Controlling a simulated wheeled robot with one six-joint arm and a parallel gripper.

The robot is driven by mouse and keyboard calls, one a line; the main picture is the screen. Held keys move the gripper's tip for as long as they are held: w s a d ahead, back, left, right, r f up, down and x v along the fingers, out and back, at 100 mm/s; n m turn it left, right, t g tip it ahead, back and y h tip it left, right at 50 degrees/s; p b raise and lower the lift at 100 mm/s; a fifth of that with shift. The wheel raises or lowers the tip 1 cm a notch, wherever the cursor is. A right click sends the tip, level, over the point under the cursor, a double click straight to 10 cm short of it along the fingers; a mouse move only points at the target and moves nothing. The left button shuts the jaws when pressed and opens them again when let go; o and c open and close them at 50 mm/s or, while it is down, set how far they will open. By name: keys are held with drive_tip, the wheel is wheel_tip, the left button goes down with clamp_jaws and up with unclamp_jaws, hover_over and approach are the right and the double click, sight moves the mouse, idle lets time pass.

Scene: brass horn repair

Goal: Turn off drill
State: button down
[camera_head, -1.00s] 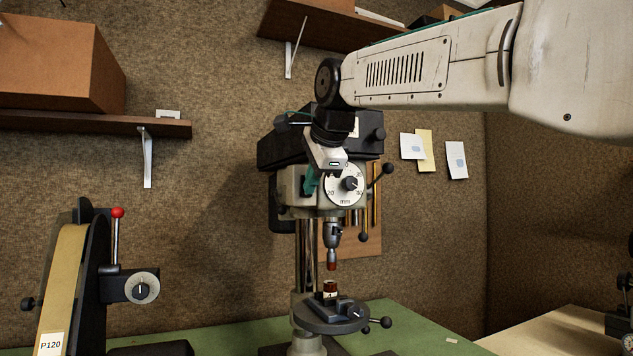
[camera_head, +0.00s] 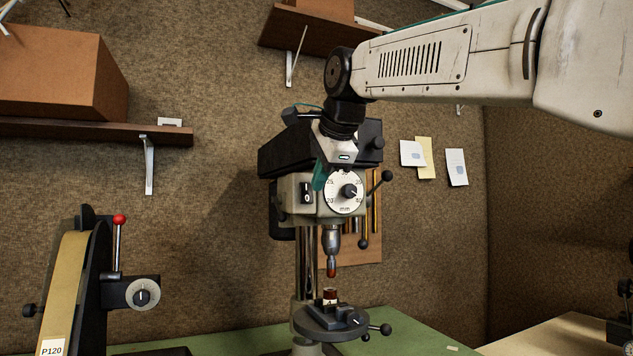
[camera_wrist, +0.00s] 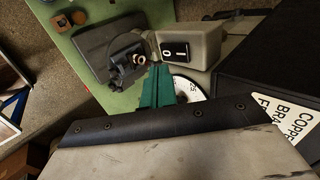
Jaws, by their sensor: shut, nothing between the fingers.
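The drill press (camera_head: 322,190) stands on the green bench top, with a black rocker switch (camera_head: 306,193) on the left of its front face. The wrist view shows the switch (camera_wrist: 174,51) with its white I and O marks; I cannot tell which side is pressed. My gripper (camera_head: 319,186) has teal fingers, shut and empty, just right of the switch in the head view and in front of the depth dial (camera_head: 345,191). In the wrist view the fingertips (camera_wrist: 158,66) point toward the drill head beside the switch and cover part of the dial.
The chuck (camera_head: 331,241) hangs above the drill table (camera_head: 331,321), which bears a small clamped part. Feed handles (camera_head: 387,176) stick out at the right. A belt sander (camera_head: 75,285) stands at the left. A shelf with a box (camera_head: 60,75) is on the wall.

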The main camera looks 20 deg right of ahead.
drive_tip(key=v, duration=1)
drive_tip(key=shift+s+r, duration=0.25)
drive_tip(key=shift+a, duration=0.15)
drive_tip(key=s+d+f+n+g, duration=0.1)
drive_tip(key=s+f+n, duration=0.4)
drive_tip(key=f, duration=1)
drive_tip(key=s+d+f+n+g, duration=0.2)
drive_tip(key=s+f+n+g, duration=0.2)
drive_tip(key=s+f, duration=0.8)
drive_tip(key=s+d+f+n+g, duration=0.1)
drive_tip(key=s+f+n, duration=0.7)
drive_tip(key=f, duration=1)
drive_tip(key=shift+s+d+g+h, duration=0.25)
drive_tip(key=shift+g+h, duration=0.05)
drive_tip(key=shift+g, duration=0.5)
drive_tip(key=shift+a, duration=0.1)
